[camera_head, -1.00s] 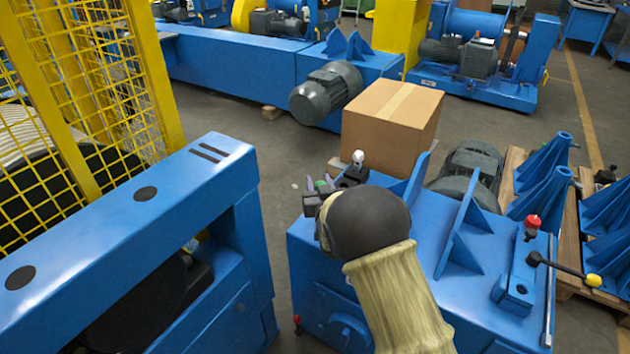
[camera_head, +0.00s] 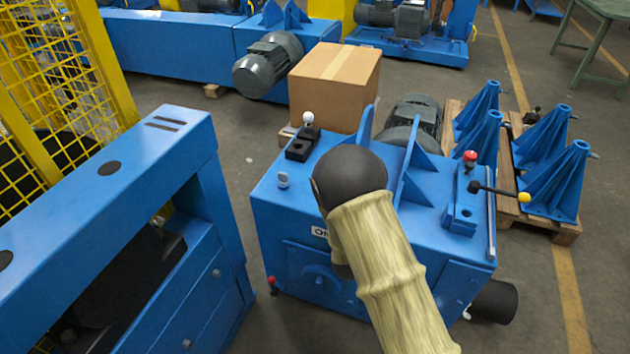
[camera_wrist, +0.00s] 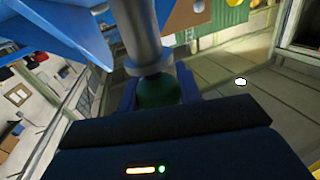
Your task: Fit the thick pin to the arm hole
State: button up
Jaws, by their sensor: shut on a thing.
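In the wrist view my gripper (camera_wrist: 160,98) is shut on a thick grey metal pin (camera_wrist: 143,42) with a collar and a dark green knob. The knob sits between the fingers and the pin's shaft points away from the gripper. In the head view my arm hides the gripper and the pin. A lever arm (camera_head: 497,192) with a yellow ball end stands at the right side of the blue machine top, by a blue block (camera_head: 459,218) with a hole. I cannot tell which hole is the arm hole.
The blue machine (camera_head: 290,215) has upright fins. A black block (camera_head: 302,144) with a white knob and a red knob (camera_head: 470,157) stand on it. A cardboard box (camera_head: 335,88) is behind. A blue frame (camera_head: 135,160) is at left, pallet brackets (camera_head: 552,178) at right.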

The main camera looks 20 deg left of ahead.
jog(key=s+d+f+m+h, duration=0.2)
jog(key=d+h, duration=0.2)
jog(key=d, duration=0.8)
jog(key=s+d+f+m+h, duration=0.1)
jog(key=d+f+m+h, duration=0.2)
jog(key=d, duration=0.9)
jog(key=shift+s+d+f+h, duration=0.25)
jog(key=shift+s+h, duration=0.1)
jog(key=shift+h, duration=0.45)
